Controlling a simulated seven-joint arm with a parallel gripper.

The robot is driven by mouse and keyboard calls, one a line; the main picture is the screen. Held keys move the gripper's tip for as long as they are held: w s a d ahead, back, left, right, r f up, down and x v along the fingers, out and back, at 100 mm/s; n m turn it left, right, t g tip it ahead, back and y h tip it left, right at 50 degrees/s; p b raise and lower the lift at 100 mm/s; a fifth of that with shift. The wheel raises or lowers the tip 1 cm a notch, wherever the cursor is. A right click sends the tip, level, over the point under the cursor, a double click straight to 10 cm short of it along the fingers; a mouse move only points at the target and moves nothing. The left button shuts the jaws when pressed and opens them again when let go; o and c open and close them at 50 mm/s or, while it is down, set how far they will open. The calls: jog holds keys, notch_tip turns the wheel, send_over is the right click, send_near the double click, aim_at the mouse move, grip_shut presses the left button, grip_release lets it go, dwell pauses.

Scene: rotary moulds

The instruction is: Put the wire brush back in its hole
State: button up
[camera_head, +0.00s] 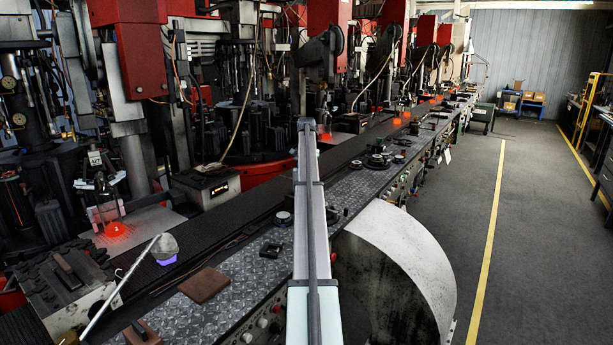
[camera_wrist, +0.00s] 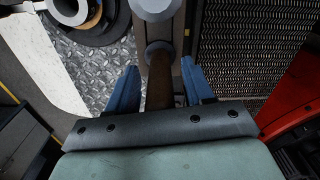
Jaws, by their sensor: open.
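In the wrist view, the two blue fingers of my gripper (camera_wrist: 159,66) are open, one on each side of a brown, round handle. This handle (camera_wrist: 159,88) runs up the picture to a grey collar and a pale grey end piece; I take it for the wire brush, but no bristles show. I cannot tell whether the fingers touch it. In the head view, my arm runs away from me over the bench and hides the gripper and the brush. I cannot make out the hole for certain in either view.
Dark round fittings (camera_head: 378,161) stand farther back. A black ribbed belt (camera_wrist: 245,45) lies beside the bench. The floor aisle (camera_head: 540,240) is clear.

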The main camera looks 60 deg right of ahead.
notch_tip(320, 180, up, 12)
jog(key=shift+r, duration=0.2)
dwell(0.5)
